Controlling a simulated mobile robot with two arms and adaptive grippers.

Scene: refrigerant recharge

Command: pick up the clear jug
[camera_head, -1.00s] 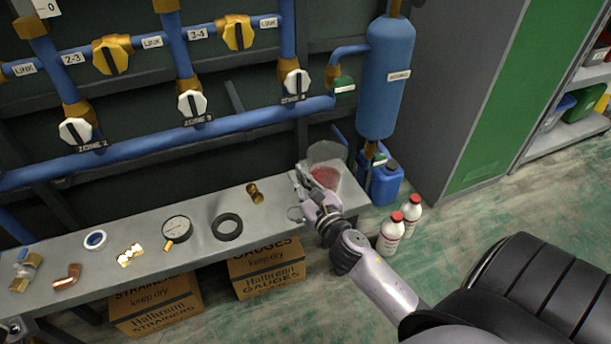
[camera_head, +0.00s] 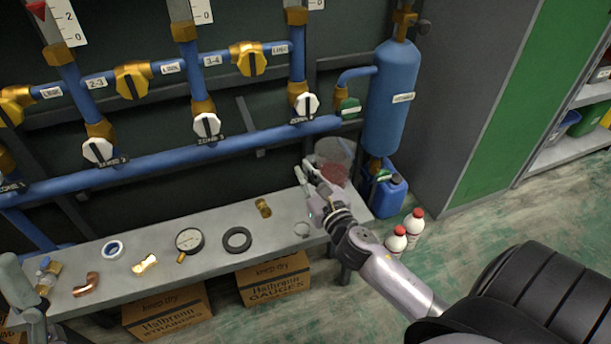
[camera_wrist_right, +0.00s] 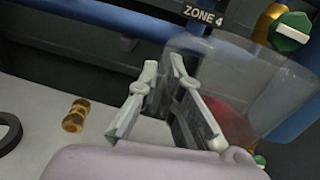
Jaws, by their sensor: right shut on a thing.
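The clear jug (camera_head: 338,152) with red contents shows at the right end of the bench in the head view, partly hidden behind my right gripper (camera_head: 308,178). The gripper is shut on the jug at its near left side. The exact contact is hard to see through the clear wall. The jug seems to be held a little above the bench. In the wrist view the jug (camera_wrist_right: 240,75) is a see-through shape beside and behind the fingers (camera_wrist_right: 160,90). Part of my left arm or gripper (camera_head: 30,300) shows at the lower left edge; its jaws are unclear.
The grey bench (camera_head: 210,270) holds a brass fitting (camera_head: 263,207), a black ring (camera_head: 237,239), a gauge (camera_head: 189,240) and a thin ring (camera_head: 302,229). Blue pipes with valves (camera_head: 207,125) run behind. A blue cylinder (camera_head: 388,100), a blue can (camera_head: 388,195) and white bottles (camera_head: 396,240) stand to the right.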

